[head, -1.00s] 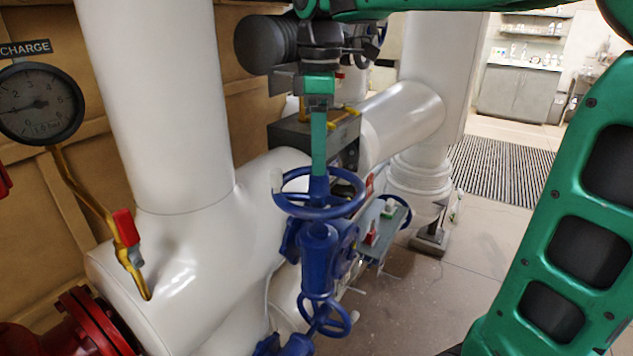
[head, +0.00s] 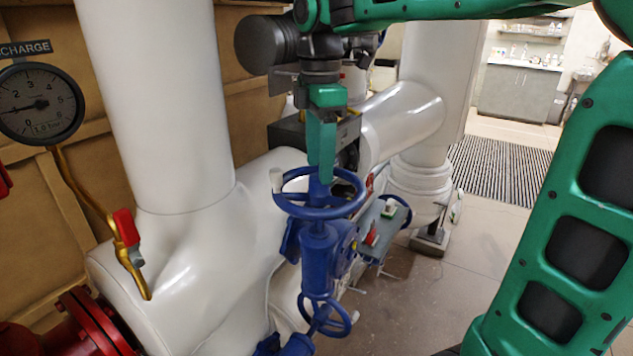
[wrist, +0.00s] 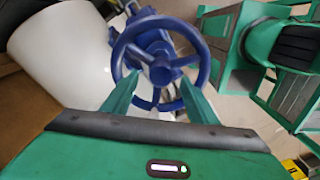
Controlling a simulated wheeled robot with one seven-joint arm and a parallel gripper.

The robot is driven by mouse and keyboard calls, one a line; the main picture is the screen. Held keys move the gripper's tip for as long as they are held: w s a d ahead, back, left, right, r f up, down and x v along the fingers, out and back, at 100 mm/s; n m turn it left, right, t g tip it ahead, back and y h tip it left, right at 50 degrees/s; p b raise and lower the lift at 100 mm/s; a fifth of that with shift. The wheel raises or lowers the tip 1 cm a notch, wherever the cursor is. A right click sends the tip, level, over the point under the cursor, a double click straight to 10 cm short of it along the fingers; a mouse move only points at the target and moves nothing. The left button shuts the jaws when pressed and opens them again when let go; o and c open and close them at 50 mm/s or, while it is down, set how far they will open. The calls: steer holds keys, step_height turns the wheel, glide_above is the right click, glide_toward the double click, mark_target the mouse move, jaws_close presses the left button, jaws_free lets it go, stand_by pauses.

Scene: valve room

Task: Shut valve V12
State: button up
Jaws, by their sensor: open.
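A blue handwheel (head: 345,208) lies level on top of a blue valve body (head: 320,245), in the middle of the head view. Whether the fingers touch the wheel cannot be told.
A smaller blue handwheel (head: 333,322) sits lower down. A small panel (head: 378,235) with red and green parts is right of the valve. White pipes (head: 160,100) stand close on the left, with a pressure gauge (head: 38,103). The floor at right (head: 480,250) is clear.

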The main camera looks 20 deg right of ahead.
steer(key=shift+s+f, duration=0.1)
steer(key=shift+f, duration=2.55)
steer(key=shift+r, duration=0.1)
steer(key=c, duration=0.6)
steer(key=shift+d, duration=0.1)
steer(key=shift+c, duration=0.2)
